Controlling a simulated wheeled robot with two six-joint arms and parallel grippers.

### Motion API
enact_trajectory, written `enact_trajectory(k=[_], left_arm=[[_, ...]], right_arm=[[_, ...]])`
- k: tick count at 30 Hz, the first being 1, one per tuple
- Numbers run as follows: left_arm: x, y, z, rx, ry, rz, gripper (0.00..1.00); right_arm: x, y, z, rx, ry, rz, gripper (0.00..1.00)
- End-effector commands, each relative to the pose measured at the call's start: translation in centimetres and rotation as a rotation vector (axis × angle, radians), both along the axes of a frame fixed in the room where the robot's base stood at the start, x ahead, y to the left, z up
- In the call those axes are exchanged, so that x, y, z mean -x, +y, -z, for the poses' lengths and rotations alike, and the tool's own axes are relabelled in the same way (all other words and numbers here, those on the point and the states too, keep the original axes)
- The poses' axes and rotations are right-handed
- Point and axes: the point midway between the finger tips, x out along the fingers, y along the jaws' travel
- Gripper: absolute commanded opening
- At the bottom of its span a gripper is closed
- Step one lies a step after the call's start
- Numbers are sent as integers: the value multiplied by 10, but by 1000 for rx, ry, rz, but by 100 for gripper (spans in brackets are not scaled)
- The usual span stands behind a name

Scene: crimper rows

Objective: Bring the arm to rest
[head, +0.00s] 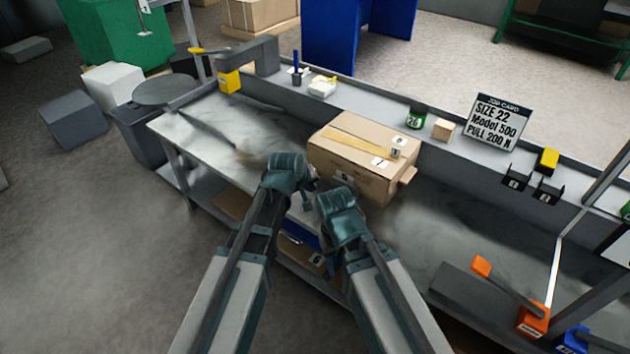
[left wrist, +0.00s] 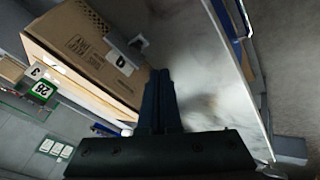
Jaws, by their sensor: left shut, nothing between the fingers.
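My left arm comes in from the left of the centre in the head view, its wrist and gripper (head: 287,170) over the front edge of the bench, beside the cardboard box. In the left wrist view the left gripper's dark fingers (left wrist: 159,82) are together with nothing between them. They point towards the box's corner region; whether they touch it I cannot tell. My right arm's wrist and gripper (head: 336,208) are close to the right of the left one, in front of the box. The right fingers are not clear enough to judge.
The cardboard box (head: 342,180) stands on the grey bench (head: 205,128); it also shows in the left wrist view (left wrist: 75,45). A job card (head: 497,122), a green tin (head: 415,117) and a wooden block (head: 443,129) stand behind. An orange-handled tool (head: 533,318) is at right. Left bench is fairly clear.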

Motion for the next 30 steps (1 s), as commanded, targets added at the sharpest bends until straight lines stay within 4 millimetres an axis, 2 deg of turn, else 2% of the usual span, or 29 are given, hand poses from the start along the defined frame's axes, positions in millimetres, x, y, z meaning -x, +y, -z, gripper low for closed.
enact_trajectory(k=[1, 3, 12, 15, 17, 24, 30], left_arm=[[4, 2, -9, 0, 0, 0, 0], [6, 3, -11, 0, 0, 0, 0], [7, 3, -10, -1, 0, 0, 0], [18, 3, -6, -26, 20, 28, 0], [36, 3, -1, -72, 53, 77, 0], [150, 18, 24, -345, 287, 407, 0], [227, 40, 27, -502, 471, 641, 0]], right_arm=[[0, 0, -9, 0, 0, 0, 50], [0, 0, -11, 0, 0, 0, 50], [0, 0, -10, 0, 0, 0, 50], [0, 0, -10, 0, 0, 0, 50], [0, 0, -10, 0, 0, 0, 50], [0, 0, -10, 0, 0, 0, 50], [0, 0, -10, 0, 0, 0, 50]])
